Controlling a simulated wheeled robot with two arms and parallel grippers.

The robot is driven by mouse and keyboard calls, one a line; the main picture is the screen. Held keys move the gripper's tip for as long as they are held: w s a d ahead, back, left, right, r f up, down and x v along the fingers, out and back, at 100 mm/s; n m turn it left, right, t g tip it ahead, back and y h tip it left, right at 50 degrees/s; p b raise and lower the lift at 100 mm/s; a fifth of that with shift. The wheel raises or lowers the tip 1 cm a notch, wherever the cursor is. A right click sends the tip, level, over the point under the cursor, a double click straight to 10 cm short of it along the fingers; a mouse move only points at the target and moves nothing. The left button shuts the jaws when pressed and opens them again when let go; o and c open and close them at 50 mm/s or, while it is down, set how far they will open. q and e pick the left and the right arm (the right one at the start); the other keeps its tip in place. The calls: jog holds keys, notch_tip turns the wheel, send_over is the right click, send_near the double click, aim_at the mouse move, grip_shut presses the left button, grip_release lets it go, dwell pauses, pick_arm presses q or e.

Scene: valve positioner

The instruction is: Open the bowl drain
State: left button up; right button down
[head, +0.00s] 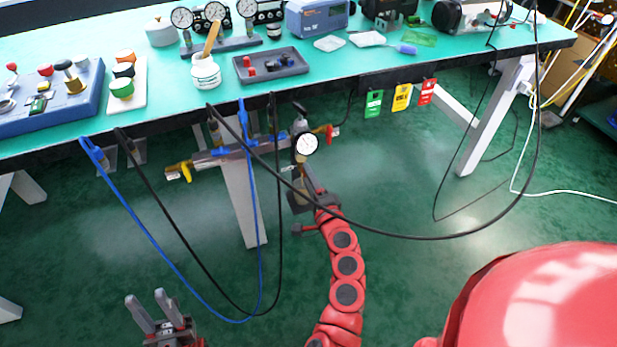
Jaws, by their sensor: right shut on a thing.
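The filter-regulator unit (299,128) hangs below the front edge of the bench, with a round white-faced gauge (306,143) on its front. A bowl (301,169) shows below the gauge, partly hidden. My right gripper (303,190) is shut at the lower end of this unit, with its arm coming up from below. The drain is hidden by the gripper, so its position cannot be seen. My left gripper (150,301) is open and empty, low over the floor at the lower left, well apart from the unit.
A pipe with a yellow-handled valve (179,171) runs left of the unit; a red-handled valve (327,131) is at its right. Blue (150,237) and black (432,237) hoses loop below the bench (250,38). A bench leg (243,205) stands behind. Coloured tags (401,97) hang at the right.

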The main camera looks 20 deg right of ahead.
jog(key=shift+c, duration=2)
grip_release()
jog(key=shift+s, duration=0.15)
jog(key=s, duration=1.7)
jog(key=shift+d, duration=0.25)
jog(key=shift+f, duration=0.1)
